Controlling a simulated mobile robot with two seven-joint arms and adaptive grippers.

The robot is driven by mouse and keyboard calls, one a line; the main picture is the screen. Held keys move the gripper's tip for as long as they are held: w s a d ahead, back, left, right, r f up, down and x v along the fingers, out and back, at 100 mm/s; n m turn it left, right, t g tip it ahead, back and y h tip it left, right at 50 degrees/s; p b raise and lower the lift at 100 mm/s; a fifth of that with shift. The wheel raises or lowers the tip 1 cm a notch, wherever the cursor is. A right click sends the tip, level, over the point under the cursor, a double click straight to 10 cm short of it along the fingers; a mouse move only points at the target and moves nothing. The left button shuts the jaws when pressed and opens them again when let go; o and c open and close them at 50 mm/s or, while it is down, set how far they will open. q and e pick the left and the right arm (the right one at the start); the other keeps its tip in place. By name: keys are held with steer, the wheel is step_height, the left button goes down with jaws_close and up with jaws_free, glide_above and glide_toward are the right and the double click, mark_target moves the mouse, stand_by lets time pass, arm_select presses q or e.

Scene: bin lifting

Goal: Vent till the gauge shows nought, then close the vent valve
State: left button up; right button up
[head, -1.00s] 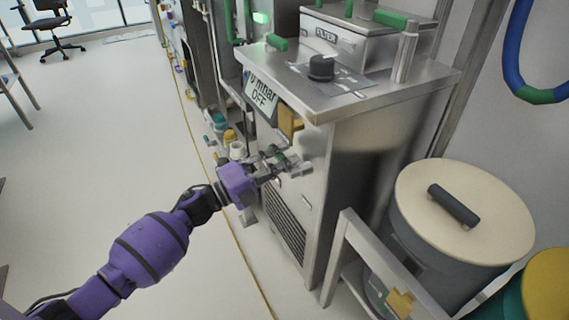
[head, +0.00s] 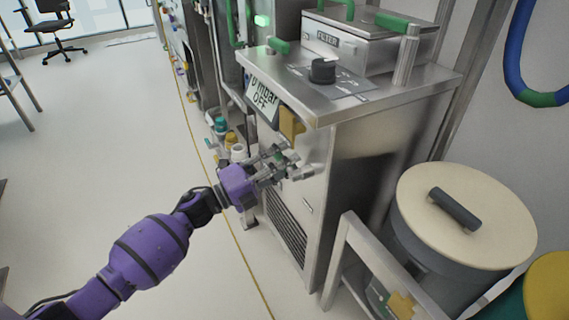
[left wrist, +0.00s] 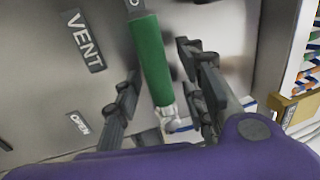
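The gauge display (head: 262,97) on the steel cabinet's front reads "0 mbar" and "OFF". The vent valve's green lever (left wrist: 152,60) hangs down with a slight slant in the left wrist view, its metal end low. A "VENT" label (left wrist: 85,41) and an "OPEN" label (left wrist: 78,124) are on the panel to its left. My left gripper (head: 290,163) is at the cabinet's front. In the left wrist view its open fingers (left wrist: 160,72) stand on both sides of the lever, with gaps showing. My right gripper is not in view.
A black knob (head: 321,68) and a filter box (head: 349,42) are on the cabinet top (head: 390,92). A yellow block (head: 291,122) juts out above my left gripper. A lidded drum (head: 465,225) and metal frame (head: 375,250) stand to the right.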

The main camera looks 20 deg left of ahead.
arm_select(q)
steer(key=shift+s, duration=0.1)
steer(key=v, duration=1.2)
